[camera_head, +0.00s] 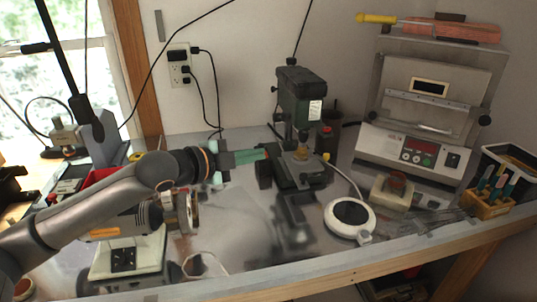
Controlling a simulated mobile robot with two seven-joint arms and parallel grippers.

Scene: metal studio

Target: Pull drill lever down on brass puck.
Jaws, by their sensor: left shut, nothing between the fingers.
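A dark green drill press (300,98) stands on the metal bench against the back wall. A small brass-coloured puck (301,154) sits on the press's table, under the drill head. My left gripper (264,154) reaches in from the left, with its teal fingers pointing right at the left side of the press. Its fingers are shut with nothing between them. The drill lever cannot be made out clearly, and I cannot tell whether the fingertips touch it or the press. My right gripper is out of view.
A round white device (349,217) with a dark top is to the right of the press. A grey furnace-like machine (425,105) stands at the back right. A wooden tool holder (486,205) is at the right edge. Equipment lies below my left arm. Bench front centre is fairly clear.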

